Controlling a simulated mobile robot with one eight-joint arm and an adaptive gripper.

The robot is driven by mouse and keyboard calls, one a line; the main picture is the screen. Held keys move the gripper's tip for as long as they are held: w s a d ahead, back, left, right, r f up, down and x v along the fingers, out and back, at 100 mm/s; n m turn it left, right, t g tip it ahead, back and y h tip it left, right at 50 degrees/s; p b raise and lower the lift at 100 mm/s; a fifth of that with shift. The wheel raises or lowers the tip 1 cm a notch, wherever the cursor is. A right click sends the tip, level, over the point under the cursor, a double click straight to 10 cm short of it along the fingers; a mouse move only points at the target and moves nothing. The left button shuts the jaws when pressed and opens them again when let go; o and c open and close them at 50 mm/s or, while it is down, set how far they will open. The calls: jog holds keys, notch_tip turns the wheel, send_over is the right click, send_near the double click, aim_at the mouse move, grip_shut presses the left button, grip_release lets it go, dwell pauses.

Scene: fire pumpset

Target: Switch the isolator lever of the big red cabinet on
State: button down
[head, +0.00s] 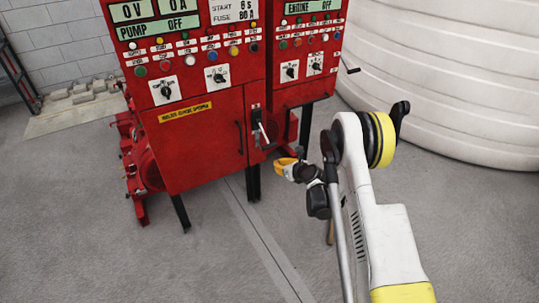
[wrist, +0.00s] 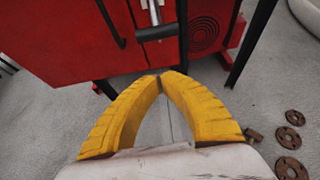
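The big red cabinet (head: 200,135) stands on legs at the left in the head view, and its lower front fills the top of the wrist view (wrist: 60,45). Its isolator lever (head: 262,131) is on the right part of the front and slants down to the right. In the wrist view the lever (wrist: 155,14) ends in a dark crossways grip (wrist: 156,33). My gripper (head: 281,162) is below and right of the lever, apart from it. In the wrist view its yellow fingers (wrist: 161,77) meet at the tips, with nothing between them.
A smaller red cabinet (head: 306,75) stands to the right of the big one. A black door handle (head: 240,138) is left of the lever. A white ribbed tank (head: 450,70) stands at the right. Rusty discs (wrist: 289,138) lie on the floor.

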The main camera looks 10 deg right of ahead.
aim_at(265, 137)
jog(key=b+x, duration=0.4)
jog(key=x, duration=0.6)
jog(key=shift+s+d+r+b, duration=0.1)
jog(key=shift+s+r+b, duration=0.15)
jog(key=shift+r, duration=0.75)
jog(key=shift+s+r+b, duration=0.15)
jog(key=shift+r+b, duration=0.2)
jog(key=shift+r, duration=0.6)
